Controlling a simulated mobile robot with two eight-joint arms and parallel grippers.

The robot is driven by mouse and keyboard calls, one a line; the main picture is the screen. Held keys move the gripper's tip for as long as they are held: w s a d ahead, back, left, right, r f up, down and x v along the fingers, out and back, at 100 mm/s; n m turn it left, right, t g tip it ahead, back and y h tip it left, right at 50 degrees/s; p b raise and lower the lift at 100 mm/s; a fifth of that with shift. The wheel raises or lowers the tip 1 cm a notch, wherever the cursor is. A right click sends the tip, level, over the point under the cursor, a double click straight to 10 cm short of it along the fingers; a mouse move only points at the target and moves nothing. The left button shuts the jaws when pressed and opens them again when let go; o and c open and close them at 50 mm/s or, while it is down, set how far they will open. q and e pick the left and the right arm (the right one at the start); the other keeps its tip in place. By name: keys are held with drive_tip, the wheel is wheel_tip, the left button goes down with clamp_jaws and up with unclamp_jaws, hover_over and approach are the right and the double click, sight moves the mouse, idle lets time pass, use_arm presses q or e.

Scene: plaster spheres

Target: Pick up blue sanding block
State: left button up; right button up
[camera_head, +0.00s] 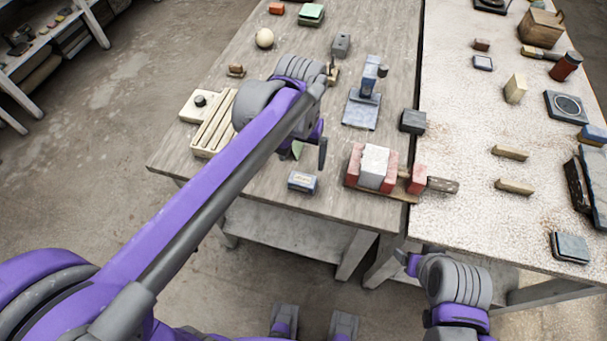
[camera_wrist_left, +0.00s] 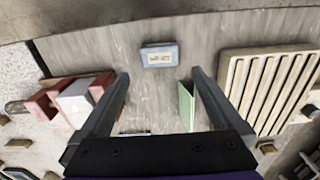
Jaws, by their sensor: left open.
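The blue sanding block (camera_head: 302,182), a small blue block with a pale label on top, lies flat near the front edge of the wooden table. In the left wrist view it (camera_wrist_left: 160,55) lies beyond my fingertips, roughly centred between them and apart from both. My left gripper (camera_head: 305,151) is open above the table, just behind the block in the head view. Its two dark fingers (camera_wrist_left: 160,76) spread wide in the wrist view, with nothing held.
A green piece (camera_wrist_left: 186,105) stands close to one left finger. A slatted cream board (camera_head: 214,124) lies left of the gripper. A red-and-white clamped block set (camera_head: 374,166) lies right of the block. The wooden table (camera_head: 240,180) is bare around the block.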

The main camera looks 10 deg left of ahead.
use_arm(q)
hover_over(303, 179)
drive_tip(key=f, duration=0.4)
drive_tip(key=shift+s+f, duration=0.25)
drive_tip(key=shift+f, duration=0.15)
drive_tip(key=f, duration=0.5)
drive_tip(key=shift+w+f+b, duration=0.25)
drive_tip(key=shift+f+b, duration=0.1)
drive_tip(key=shift+f, duration=0.05)
drive_tip(key=shift+a, duration=0.1)
drive_tip(key=c, duration=1.1)
wheel_tip(303, 179, up, 10)
drive_tip(key=shift+r+p, duration=0.1)
drive_tip(key=shift+p, duration=0.35)
